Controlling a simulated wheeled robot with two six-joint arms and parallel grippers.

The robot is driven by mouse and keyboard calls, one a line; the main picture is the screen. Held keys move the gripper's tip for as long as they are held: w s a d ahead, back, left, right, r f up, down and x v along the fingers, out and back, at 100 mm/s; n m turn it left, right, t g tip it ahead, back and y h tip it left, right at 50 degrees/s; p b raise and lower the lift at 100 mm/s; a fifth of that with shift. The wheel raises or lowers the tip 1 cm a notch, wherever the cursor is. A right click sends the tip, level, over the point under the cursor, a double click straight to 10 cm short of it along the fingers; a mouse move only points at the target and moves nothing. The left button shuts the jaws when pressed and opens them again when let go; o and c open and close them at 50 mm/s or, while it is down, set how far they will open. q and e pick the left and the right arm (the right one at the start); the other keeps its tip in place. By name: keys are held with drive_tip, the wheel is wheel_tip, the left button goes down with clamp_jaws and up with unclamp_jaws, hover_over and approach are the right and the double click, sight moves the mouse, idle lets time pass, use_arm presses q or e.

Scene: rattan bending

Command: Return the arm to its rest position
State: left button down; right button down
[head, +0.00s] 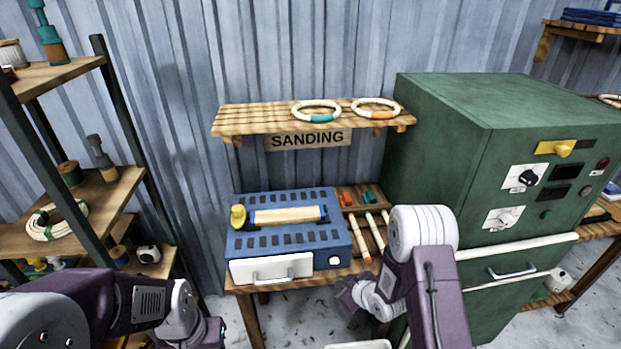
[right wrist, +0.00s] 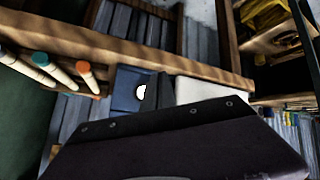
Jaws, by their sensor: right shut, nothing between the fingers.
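My right arm comes up from the bottom of the head view and bends down at a white joint. My right gripper (head: 350,294) is at its end, low in front of the sanding bench, partly hidden by my own wrist. It is shut with nothing in it. The right wrist view shows its dark body (right wrist: 180,140) close up, with bench parts beyond it. My left arm lies across the bottom left. Its gripper end (head: 210,332) is partly cut off by the bottom edge, and its fingers cannot be made out.
A blue sanding machine (head: 290,240) stands on the wooden bench beside several coloured-tipped rods (head: 362,240). A green cabinet (head: 430,130) stands at right. Two rings (head: 316,105) (head: 376,100) lie on the wall shelf (head: 255,119). A shelf rack (head: 75,195) stands at left.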

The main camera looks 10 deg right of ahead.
drive_tip(key=w+a+r+t, duration=0.15)
drive_tip(key=w+r, duration=0.25)
drive_tip(key=r, duration=0.8)
drive_tip(key=s+d+r+m+h, duration=0.1)
drive_tip(key=s+d+r+h, duration=0.1)
drive_tip(key=s+r, duration=0.25)
drive_tip(key=s+d+f+m+g, duration=0.1)
drive_tip(key=s+f+m+g, duration=0.1)
drive_tip(key=s, duration=0.8)
drive_tip(key=s+f+m+g+h, duration=0.1)
drive_tip(key=s+m+g, duration=0.4)
drive_tip(key=s, duration=0.6)
drive_tip(key=shift+d+f+g, duration=0.35)
drive_tip(key=shift+f+g, duration=0.5)
drive_tip(key=shift+g, duration=0.2)
